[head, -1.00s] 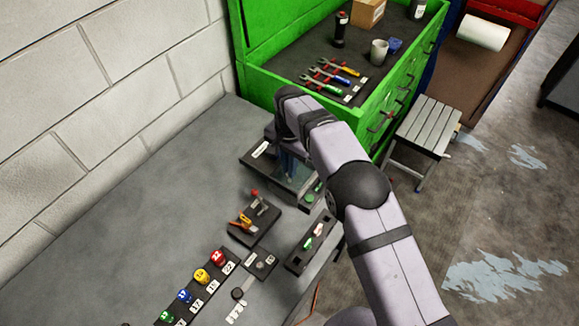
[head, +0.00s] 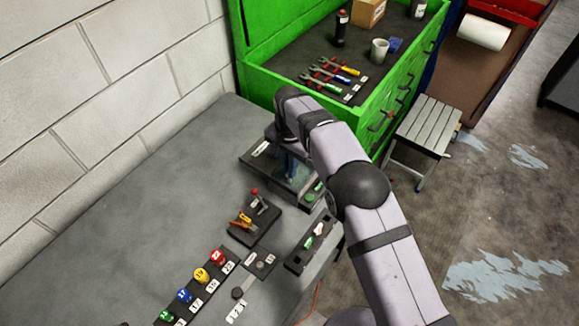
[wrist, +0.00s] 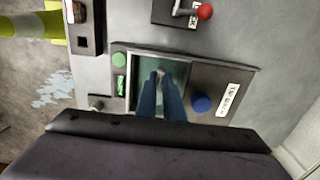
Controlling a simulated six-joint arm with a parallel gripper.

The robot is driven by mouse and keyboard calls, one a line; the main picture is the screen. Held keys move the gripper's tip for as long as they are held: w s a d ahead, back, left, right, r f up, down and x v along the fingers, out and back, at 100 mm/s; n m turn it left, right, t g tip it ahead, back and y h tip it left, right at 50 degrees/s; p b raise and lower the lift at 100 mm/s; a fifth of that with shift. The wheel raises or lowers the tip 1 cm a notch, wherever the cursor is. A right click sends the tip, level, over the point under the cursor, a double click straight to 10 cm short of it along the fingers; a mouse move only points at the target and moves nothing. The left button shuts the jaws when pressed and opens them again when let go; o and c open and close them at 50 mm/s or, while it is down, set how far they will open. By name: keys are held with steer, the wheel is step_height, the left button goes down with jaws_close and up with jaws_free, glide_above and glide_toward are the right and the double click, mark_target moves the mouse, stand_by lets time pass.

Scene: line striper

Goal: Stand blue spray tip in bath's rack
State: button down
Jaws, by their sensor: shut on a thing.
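The bath (head: 302,188) is a dark-framed tank with a clear pane, in front of the green cabinet; my arm partly hides it. I cannot tell whether this is the blue spray tip. A round blue cap (wrist: 202,103) is on the bath's dark panel, beside the opening. A blue numbered piece (head: 184,295) stands in the row at the front. The bath's rack is not clearly visible.
A red-knobbed lever block (head: 256,218) and a dark tray (head: 297,258) lie in front of the bath. Red (head: 217,257), yellow (head: 201,275) and green (head: 166,315) pieces stand in the numbered row. The left bench is clear beside the block wall.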

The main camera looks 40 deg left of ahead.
steer(key=shift+f+b, duration=1.1)
steer(key=shift+f, duration=0.7)
stand_by(0.8)
steer(key=c, duration=1.5)
jaws_free()
steer(key=shift+r, duration=0.15)
steer(key=shift+r+p, duration=2.15)
steer(key=shift+r, duration=1.3)
